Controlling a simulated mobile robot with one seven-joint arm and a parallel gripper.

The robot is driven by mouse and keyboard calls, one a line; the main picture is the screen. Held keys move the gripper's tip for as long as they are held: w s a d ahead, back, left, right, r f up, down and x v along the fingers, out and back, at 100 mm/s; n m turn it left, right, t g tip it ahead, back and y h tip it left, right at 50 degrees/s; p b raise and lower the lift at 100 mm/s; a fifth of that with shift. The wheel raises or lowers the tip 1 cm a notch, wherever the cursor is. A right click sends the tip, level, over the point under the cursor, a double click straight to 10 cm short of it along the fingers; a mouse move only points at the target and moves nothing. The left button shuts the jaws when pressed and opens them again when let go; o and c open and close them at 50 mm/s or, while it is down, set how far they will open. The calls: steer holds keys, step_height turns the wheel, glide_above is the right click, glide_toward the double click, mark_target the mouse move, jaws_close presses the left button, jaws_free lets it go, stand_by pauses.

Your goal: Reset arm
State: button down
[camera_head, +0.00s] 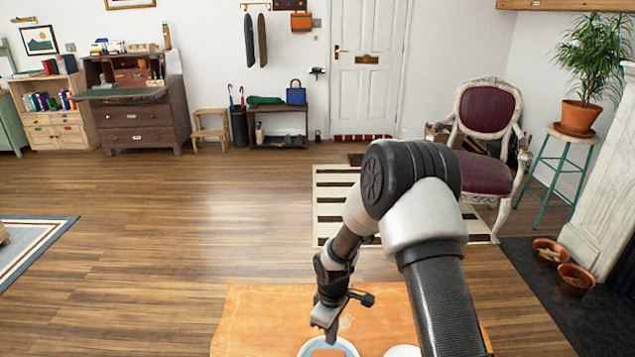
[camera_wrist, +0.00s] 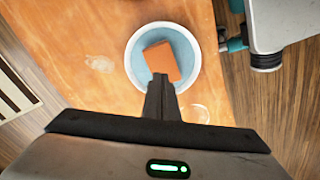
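My gripper (camera_head: 328,322) points down over an orange-topped table (camera_head: 258,312). In the wrist view its dark fingers (camera_wrist: 158,82) look closed together, with nothing seen between them. Just below is a round bowl (camera_wrist: 132,72) with a white rim and blue inside. An orange block (camera_wrist: 162,60) lies in the bowl, and my fingertips overlap its near edge in the picture. In the head view the bowl (camera_head: 352,347) and block are cut by the bottom edge. Whether my fingertips touch the block cannot be told.
A white round thing (camera_head: 403,351) shows at the bottom beside my arm. Beyond the table are a striped rug (camera_head: 332,195), a red chair (camera_head: 487,165), a plant stand (camera_head: 556,168) and two floor bowls (camera_head: 575,282). The wooden floor at left (camera_head: 150,240) is clear.

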steer(key=s+d+r+m+t, duration=0.1)
steer(key=s+d+r+m, duration=0.1)
steer(key=r, duration=0.7)
steer(key=s+d+r+m+t, duration=0.1)
steer(key=s+d+r+m, duration=0.15)
steer(key=r, duration=0.75)
steer(key=s+d+r+m+t, duration=0.1)
steer(key=d+r, duration=0.2)
steer(key=r, duration=0.6)
steer(key=s+d+r+m+t, duration=0.1)
steer(key=s+r+m, duration=0.2)
steer(key=s+r, duration=0.45)
steer(key=s+d+r+m+t, duration=0.15)
steer(key=s+r+m, duration=0.25)
steer(key=s, duration=0.7)
step_height(320, 180, up, 21)
steer(key=p, duration=2.1)
steer(key=shift+w+a+n, duration=0.15)
steer(key=shift+w+n, duration=0.2)
